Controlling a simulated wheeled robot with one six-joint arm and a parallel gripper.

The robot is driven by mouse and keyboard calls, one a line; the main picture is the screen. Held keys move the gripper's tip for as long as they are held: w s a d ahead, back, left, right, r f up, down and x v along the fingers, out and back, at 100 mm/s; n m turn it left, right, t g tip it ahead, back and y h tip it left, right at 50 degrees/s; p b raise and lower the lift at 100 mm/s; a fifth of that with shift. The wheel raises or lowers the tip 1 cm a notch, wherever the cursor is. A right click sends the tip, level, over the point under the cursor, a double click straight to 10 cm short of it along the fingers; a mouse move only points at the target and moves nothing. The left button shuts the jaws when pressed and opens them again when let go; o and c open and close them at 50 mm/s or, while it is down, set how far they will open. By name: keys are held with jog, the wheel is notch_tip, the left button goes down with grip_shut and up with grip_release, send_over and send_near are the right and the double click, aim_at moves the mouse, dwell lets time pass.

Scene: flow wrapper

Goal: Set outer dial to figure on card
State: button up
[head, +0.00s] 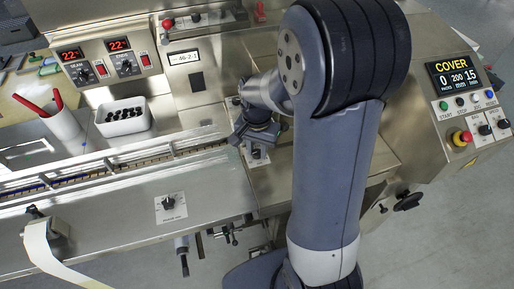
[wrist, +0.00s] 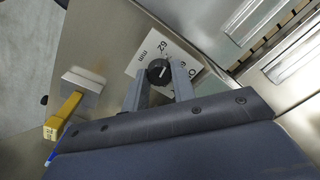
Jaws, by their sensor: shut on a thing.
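My gripper (head: 257,138) is at the machine's top face, right of the long slotted channel. In the wrist view its two fingers (wrist: 160,84) are shut on a black dial knob (wrist: 158,72) with a white pointer line. The knob sits over a white plate (wrist: 147,57) with printed figures and "mm", partly hidden by the fingers. A small white card (head: 184,57) with dark print, seemingly "AG-2-1", is on the upright panel. Another dial (head: 170,201) on a white plate is on the front deck.
Two red temperature displays (head: 94,50), a white cup with red pens (head: 62,122) and a white bin of dark pieces (head: 124,117) stand at left. A control box (head: 464,84) reading "COVER 0 200 15" is at right. The wrist view shows a yellow-handled tool (wrist: 66,116).

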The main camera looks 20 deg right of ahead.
aim_at(257, 152)
jog(key=shift+m, duration=0.3)
jog(key=m, duration=1.1)
jog(key=shift+b, duration=0.35)
dwell(0.4)
jog(key=o, duration=1)
notch_tip(257, 152, up, 11)
